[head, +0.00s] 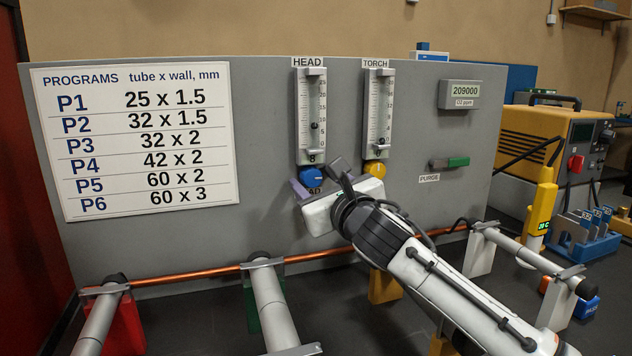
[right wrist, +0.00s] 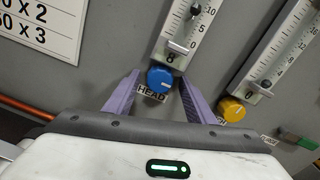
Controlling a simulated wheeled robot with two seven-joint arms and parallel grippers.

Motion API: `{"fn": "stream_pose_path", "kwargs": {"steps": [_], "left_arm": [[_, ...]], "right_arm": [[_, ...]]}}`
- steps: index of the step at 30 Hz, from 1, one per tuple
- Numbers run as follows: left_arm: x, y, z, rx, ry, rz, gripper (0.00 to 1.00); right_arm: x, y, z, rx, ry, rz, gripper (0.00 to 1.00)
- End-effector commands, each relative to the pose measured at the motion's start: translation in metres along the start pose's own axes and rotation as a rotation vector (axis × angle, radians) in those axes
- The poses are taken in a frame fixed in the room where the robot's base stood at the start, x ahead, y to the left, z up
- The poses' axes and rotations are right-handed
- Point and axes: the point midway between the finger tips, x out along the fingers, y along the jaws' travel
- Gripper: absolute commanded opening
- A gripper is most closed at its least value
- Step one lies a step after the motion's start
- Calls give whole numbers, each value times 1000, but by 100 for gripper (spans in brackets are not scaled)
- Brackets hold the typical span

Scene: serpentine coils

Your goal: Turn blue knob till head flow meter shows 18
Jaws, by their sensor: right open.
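The blue knob (head: 311,177) sits under the head flow meter (head: 312,110) on the grey panel. My right gripper (head: 320,182) is at the knob and hides part of it and of its HEAD label. In the right wrist view, the blue knob (right wrist: 160,80) shows between the tips of the two open purple fingers of my right gripper (right wrist: 160,83), with a gap on each side. The head flow meter (right wrist: 188,25) is cut off at the top there. My left gripper is not in view.
The torch flow meter (head: 378,108) and its yellow knob (head: 375,169) are close on the right. A copper tube (head: 205,272) runs below on clamps. A purge switch (head: 450,163) and an O2 display (head: 459,93) are farther right.

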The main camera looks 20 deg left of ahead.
Motion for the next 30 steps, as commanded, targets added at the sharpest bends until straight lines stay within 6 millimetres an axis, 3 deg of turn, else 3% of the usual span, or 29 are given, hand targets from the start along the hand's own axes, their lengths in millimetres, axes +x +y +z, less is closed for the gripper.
{"fn": "stream_pose_path", "kwargs": {"steps": [1,8,17,30], "left_arm": [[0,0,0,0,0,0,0],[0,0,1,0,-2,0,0],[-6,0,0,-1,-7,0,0],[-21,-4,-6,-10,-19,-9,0]], "right_arm": [[0,0,0,0,0,0,47],[0,0,0,0,0,0,9],[0,0,1,42,0,0,9],[0,1,1,338,-11,-2,9]]}}
